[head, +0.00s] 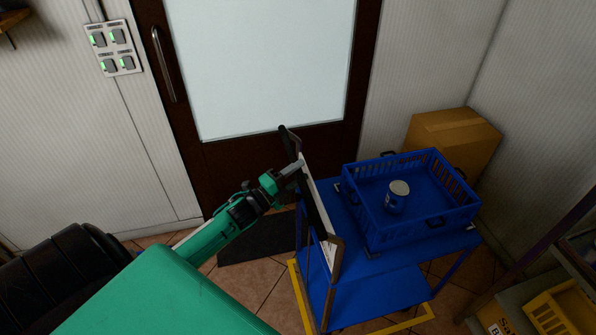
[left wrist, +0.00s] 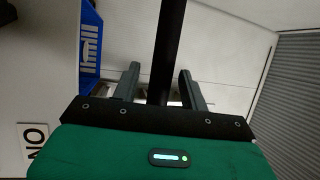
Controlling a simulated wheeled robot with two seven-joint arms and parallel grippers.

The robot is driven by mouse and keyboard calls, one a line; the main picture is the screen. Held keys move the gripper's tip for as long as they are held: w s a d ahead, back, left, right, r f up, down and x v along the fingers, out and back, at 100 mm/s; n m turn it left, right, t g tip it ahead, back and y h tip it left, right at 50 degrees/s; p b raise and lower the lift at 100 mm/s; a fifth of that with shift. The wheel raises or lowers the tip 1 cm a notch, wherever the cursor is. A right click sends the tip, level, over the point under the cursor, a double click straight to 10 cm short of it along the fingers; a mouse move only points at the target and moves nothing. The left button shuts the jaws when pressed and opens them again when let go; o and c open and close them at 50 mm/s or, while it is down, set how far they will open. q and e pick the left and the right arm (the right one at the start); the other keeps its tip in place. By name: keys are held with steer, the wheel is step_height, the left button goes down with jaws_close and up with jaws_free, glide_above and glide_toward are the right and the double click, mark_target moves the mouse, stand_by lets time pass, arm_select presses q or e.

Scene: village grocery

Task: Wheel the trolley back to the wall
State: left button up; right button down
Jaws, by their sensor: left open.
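The blue two-deck trolley (head: 345,228) stands right of centre in the head view, with its dark push handle (head: 318,207) on its left side. My left gripper (head: 295,168) is at the upper part of this handle. In the left wrist view the dark handle bar (left wrist: 167,40) runs between the two spread fingers of my left gripper (left wrist: 160,82), with gaps on both sides, so it is not clamped. The wall (head: 425,50) is behind the trolley. My right gripper is not in view.
A blue crate (head: 410,237) on the trolley holds a tin (head: 397,197). A cardboard box (head: 455,135) stands behind, in the corner. A yellow floor line (head: 298,300) shows around the trolley. A dark mat (head: 258,240) lies before the door (head: 270,70). Shelving is at lower right.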

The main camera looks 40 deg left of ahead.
arm_select(q)
steer(key=shift+w, duration=0.1)
steer(key=shift+c, duration=0.2)
jaws_close()
steer(key=shift+w+d, duration=0.1)
